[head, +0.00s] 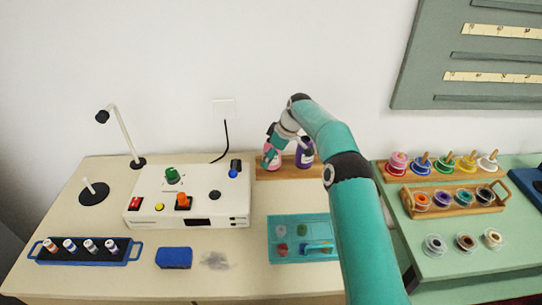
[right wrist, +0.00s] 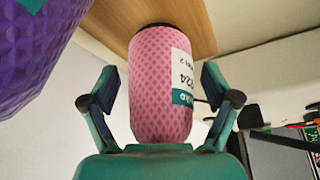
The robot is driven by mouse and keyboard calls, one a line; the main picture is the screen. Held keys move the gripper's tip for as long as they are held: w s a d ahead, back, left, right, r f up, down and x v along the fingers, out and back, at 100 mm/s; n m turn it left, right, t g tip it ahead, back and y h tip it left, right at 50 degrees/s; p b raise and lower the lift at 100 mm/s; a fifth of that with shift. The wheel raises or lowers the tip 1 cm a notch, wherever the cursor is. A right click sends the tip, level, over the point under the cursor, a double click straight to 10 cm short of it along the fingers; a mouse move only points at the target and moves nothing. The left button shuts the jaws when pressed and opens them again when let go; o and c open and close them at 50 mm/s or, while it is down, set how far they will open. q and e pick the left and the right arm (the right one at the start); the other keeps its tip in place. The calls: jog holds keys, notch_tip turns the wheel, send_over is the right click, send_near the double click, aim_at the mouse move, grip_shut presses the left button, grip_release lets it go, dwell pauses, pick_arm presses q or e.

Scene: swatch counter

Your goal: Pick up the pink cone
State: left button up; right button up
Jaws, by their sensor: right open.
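The pink cone (head: 273,160) stands on a wooden board (head: 263,174) at the back of the left table, partly hidden by my right gripper (head: 275,148). In the right wrist view the pink cone (right wrist: 150,88) has a ridged surface and a white and teal label. My right gripper (right wrist: 158,88) is open there, with one finger on each side of the cone. A gap shows between the cone and each finger. My left gripper is in neither view.
A purple cone (head: 306,156) stands on the board close beside the pink one; it also shows large in the right wrist view (right wrist: 30,60). A white control box (head: 160,212) stands to the left, and a teal tray (head: 284,260) lies in front. The wall is close behind.

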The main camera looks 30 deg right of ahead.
jog(key=c, duration=1.3)
jog(key=shift+c, duration=0.2)
jog(key=shift+r, duration=0.1)
